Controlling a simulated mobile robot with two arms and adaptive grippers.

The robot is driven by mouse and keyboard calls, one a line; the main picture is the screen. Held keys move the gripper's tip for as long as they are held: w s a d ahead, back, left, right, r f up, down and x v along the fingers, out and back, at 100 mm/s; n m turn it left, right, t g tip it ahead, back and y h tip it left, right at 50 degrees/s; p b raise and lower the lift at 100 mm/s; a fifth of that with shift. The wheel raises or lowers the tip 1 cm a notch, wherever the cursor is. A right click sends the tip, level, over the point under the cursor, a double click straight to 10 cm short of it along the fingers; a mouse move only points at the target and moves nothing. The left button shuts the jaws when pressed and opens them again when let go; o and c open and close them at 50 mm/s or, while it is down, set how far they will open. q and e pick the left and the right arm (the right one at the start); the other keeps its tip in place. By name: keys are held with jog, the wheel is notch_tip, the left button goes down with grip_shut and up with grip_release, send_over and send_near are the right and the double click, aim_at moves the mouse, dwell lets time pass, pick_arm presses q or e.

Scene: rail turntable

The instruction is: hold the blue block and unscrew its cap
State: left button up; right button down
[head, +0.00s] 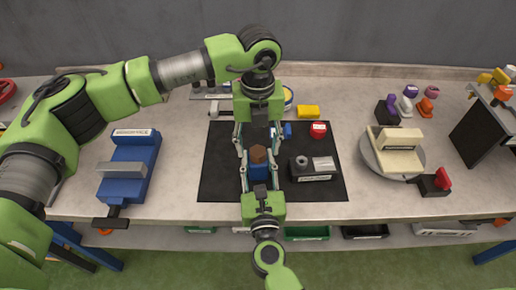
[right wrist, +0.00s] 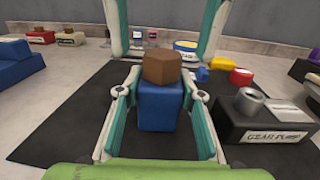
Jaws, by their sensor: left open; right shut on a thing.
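The blue block (head: 258,173) stands on the black mat (head: 222,180) with a brown faceted cap (head: 258,154) on top. In the right wrist view the block (right wrist: 162,108) is upright between the fingers of my right gripper (right wrist: 163,100), with the brown cap (right wrist: 163,68) above them. My right gripper (head: 258,168) reaches in from the front and is shut on the block. My left gripper (head: 257,144) comes from the back, open, its fingers spread to either side near the cap. In the right wrist view the left fingers stand behind the block, apart from the cap.
A dark gear pump (head: 313,171) sits right of the block; a red round part (head: 318,130) and yellow block (head: 308,112) lie behind it. A blue vise (head: 131,165) stands left. A turntable (head: 418,172) with a cream fixture stands right. The mat's left part is clear.

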pick_arm(q)
jog(key=shift+r, duration=0.95)
jog(key=m, duration=0.5)
jog(key=shift+a+m, duration=0.1)
jog(key=shift+m, duration=0.3)
jog(key=m, duration=0.5)
jog(key=shift+a, duration=0.1)
jog(key=m, duration=0.6)
jog(key=shift+w+m, duration=0.2)
jog(key=shift+m, duration=0.2)
jog(key=m, duration=0.6)
jog(key=shift+w, duration=0.1)
jog(key=shift+f, duration=0.15)
